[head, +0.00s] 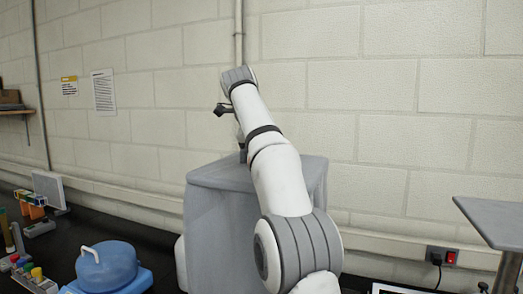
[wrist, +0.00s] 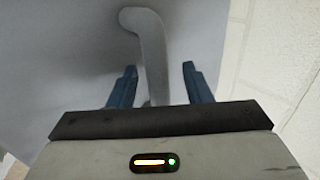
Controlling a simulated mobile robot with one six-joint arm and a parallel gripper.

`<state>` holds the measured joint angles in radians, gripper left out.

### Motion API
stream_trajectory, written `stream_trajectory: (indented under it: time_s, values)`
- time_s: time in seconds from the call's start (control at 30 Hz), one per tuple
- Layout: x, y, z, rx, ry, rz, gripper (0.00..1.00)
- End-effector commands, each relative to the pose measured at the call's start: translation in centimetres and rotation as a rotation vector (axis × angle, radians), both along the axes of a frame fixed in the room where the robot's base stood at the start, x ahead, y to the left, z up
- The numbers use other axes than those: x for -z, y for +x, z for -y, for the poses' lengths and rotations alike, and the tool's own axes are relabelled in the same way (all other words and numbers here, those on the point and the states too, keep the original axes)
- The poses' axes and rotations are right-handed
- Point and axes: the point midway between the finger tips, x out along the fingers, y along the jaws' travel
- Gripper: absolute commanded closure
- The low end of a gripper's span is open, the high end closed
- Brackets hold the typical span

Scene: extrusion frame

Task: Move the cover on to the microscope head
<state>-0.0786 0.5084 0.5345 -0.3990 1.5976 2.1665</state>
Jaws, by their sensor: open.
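The cover (head: 212,225) is a large blue-grey, box-like hood standing on the dark bench, behind my arm in the head view. Its surface (wrist: 60,50) fills much of the wrist view. A pale grey curved handle (wrist: 150,45) stands out from that surface. My gripper (wrist: 159,68) is open, with one blue finger on each side of the handle; I cannot tell whether they touch it. In the head view my arm hides the gripper's fingers. No microscope head can be made out; a white rounded part shows at the cover's lower left edge.
A blue lidded container (head: 105,268) with a white handle stands at the front left, near small coloured bottles (head: 30,272) and a rack (head: 30,203). A grey raised plate (head: 492,216) stands at right. A pale block wall lies behind, with a socket (head: 440,256).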

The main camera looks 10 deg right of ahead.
Motion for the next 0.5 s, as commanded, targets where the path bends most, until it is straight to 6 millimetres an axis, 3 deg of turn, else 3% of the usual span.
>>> stream_trajectory:
  time_s: [0.23, 0.5]
  values:
    - [-0.6, -0.3, -0.1, 0.001, 0.000, -0.001, 0.55]
    - [-4.5, -2.4, -1.7, -0.001, 0.001, 0.000, 0.55]
